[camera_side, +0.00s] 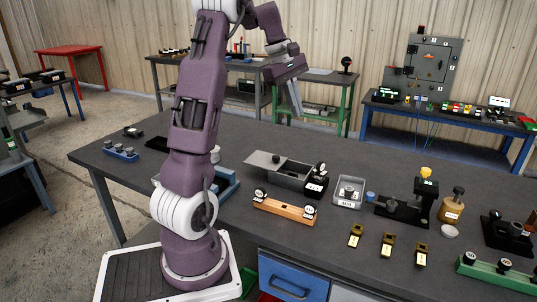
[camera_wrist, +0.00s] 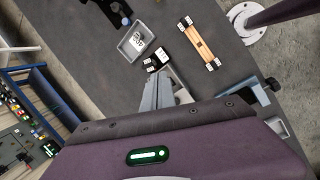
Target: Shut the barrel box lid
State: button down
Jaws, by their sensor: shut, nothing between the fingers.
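A grey box (camera_side: 293,181) stands mid-table in the side view, and I take it as the barrel box. Its flat grey lid (camera_side: 262,159) sits off to the left, overhanging the left end, and part of the dark interior shows. A black block with dials (camera_side: 317,184) adjoins its right end; it also shows in the wrist view (camera_wrist: 156,60). My gripper (camera_side: 297,112) is high above and behind the box, clear of it, with fingers pointing down, shut and empty. In the wrist view my gripper (camera_wrist: 167,72) hides most of the box area.
Brass pieces (camera_side: 387,245) lie nearer the front edge. A blue holder (camera_side: 226,184) is to the left, partly behind my arm.

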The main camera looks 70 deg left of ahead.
jog(key=s+a+f+n, duration=0.3)
jog(key=a+f+n, duration=0.15)
jog(key=a, duration=0.55)
jog(key=n+g, duration=0.1)
jog(key=n, duration=0.3)
send_near(270, 162)
jog(key=s+a+r, duration=0.3)
jog(key=s+r, duration=0.1)
jog(key=s, duration=0.1)
jog(key=x, duration=1)
jog(key=shift+w+d+f, duration=0.1)
jog(key=shift+w+d, duration=0.1)
jog(key=shift+w, duration=0.15)
jog(key=shift+w+d, duration=0.35)
jog(key=shift+w, duration=0.25)
jog(key=shift+w+d, duration=0.3)
jog(key=shift+w, duration=0.25)
jog(key=shift+w+d, duration=0.25)
jog(key=shift+w, duration=0.2)
